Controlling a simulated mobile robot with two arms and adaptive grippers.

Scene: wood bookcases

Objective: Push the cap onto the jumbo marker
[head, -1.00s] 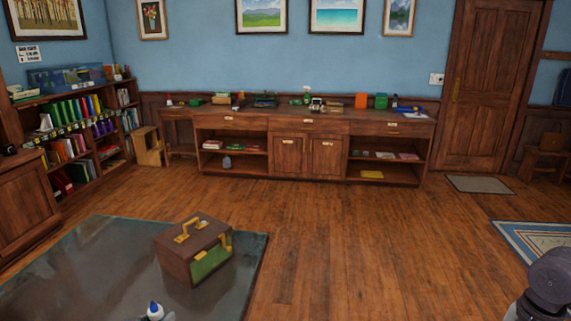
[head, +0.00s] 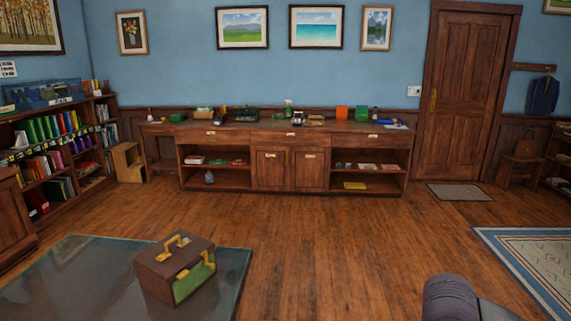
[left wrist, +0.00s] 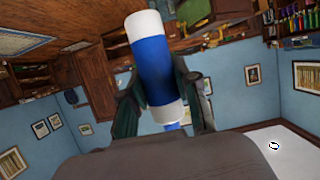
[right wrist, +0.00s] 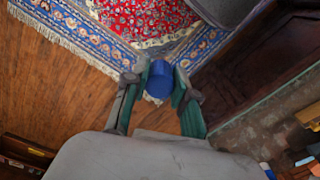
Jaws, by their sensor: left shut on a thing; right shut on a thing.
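The jumbo marker (left wrist: 152,68) shows in the left wrist view, a thick blue barrel with white at both ends. My left gripper (left wrist: 163,85) is shut on it, with one finger on each side. A small blue piece shows at the marker's lower end, towards the palm. A round blue cap (right wrist: 160,78) shows in the right wrist view. My right gripper (right wrist: 158,82) is shut on it, with the cap at the fingertips. The marker and cap are in separate views and apart. Neither gripper shows in the head view.
A brown box with yellow handles (head: 174,268) stands on a dark glassy tabletop (head: 228,290) at lower left. A long wooden cabinet (head: 290,150) lines the far wall, a bookcase (head: 70,165) stands left, and a patterned rug (head: 530,262) lies right. The middle floor is clear.

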